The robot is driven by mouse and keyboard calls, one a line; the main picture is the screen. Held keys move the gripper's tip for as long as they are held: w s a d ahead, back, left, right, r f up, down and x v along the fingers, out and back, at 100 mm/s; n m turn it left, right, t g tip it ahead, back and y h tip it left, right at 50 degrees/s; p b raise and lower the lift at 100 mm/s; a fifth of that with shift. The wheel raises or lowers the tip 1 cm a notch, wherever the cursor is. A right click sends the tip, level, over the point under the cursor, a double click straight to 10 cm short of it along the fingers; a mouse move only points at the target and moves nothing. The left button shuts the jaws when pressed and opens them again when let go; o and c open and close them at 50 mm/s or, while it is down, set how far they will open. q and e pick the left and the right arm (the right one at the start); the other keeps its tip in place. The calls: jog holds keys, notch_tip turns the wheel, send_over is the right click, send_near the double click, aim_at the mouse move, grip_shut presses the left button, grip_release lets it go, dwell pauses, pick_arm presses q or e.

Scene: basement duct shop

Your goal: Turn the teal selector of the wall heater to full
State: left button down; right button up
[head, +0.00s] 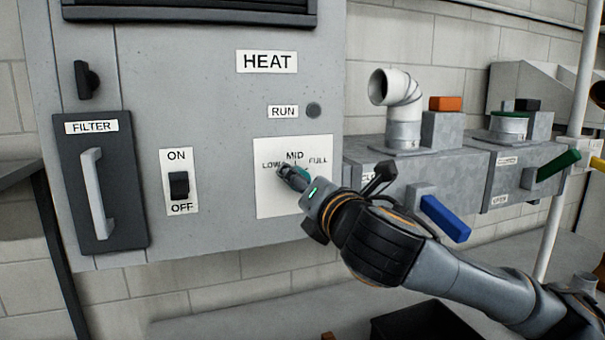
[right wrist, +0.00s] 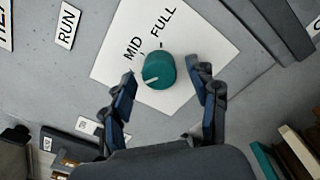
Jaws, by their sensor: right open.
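The teal selector (right wrist: 158,71) is a round knob on a white plate (right wrist: 108,72) marked MID and FULL in the right wrist view. Its white pointer line points to the left there, on the MID side and away from FULL. My right gripper (right wrist: 166,82) is open, with one finger on each side of the selector and visible gaps to it. In the head view my right gripper (head: 287,173) is in front of the plate and covers most of the selector; LOW, MID and FULL show above. My left gripper is not in view.
The grey heater panel carries a filter door (head: 124,190) with a handle, an ON/OFF switch (head: 179,185) and a dark RUN lamp (head: 314,110). Right of it are ducts with a blue lever (head: 445,218), a green lever (head: 558,168) and a white pipe (head: 566,140).

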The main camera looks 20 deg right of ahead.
jog(key=shift+w, duration=0.2)
jog(key=c, duration=1.2)
jog(key=shift+a+f+m+h+b, duration=0.15)
jog(key=shift+m+b, duration=1.2)
jog(key=shift+m, duration=4.65)
jog(key=shift+r+m+h+b, duration=0.15)
jog(key=shift+m+b, duration=1.2)
jog(key=shift+m, duration=4.65)
jog(key=shift+f+m, duration=0.1)
jog(key=shift+m, duration=0.2)
